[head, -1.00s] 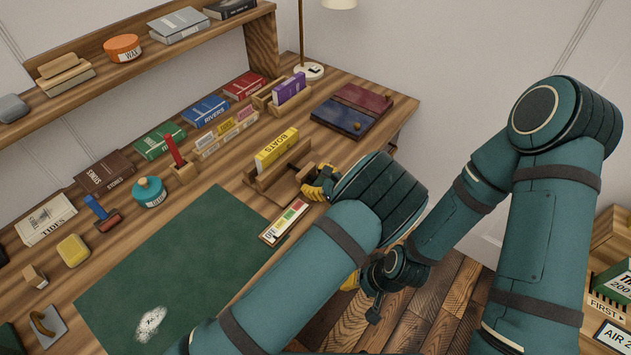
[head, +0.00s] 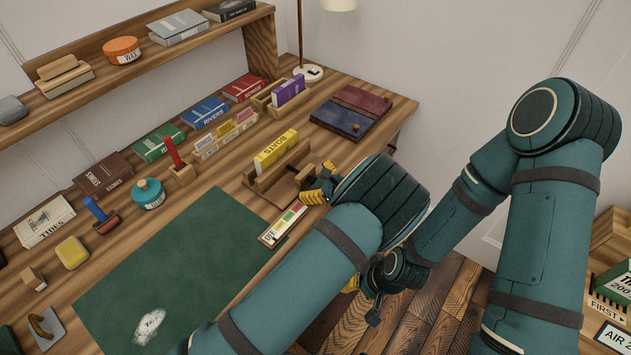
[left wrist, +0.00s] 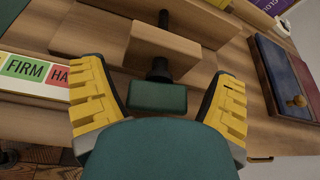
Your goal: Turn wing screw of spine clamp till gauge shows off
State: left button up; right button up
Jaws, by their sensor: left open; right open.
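The wooden spine clamp (head: 264,190) stands on the bench and holds the upright yellow BOATS book (head: 275,152). Its dark screw (left wrist: 161,68) runs out of the clamp's wooden jaw, and a dark green block that looks like its wing (left wrist: 157,97) sits at the near end. My left gripper (left wrist: 160,78) is open, its yellow fingers apart on either side of the wing, with gaps visible. The gauge strip (head: 283,224) lies beside the clamp; its FIRM and HARD end (left wrist: 35,72) shows in the left wrist view. I cannot make out a pointer. My right gripper (head: 351,284) is mostly hidden behind the left arm.
A green mat (head: 170,265) covers the bench's front. Several small books, a red-handled tool (head: 174,152) and a blue jar (head: 148,194) stand to the left. The bench edge is close under my left arm.

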aim_at(315, 181)
pick_arm(q)
notch_tip(315, 181, up, 10)
jog(key=shift+f, duration=0.1)
dwell(0.4)
jog(key=shift+c, duration=0.4)
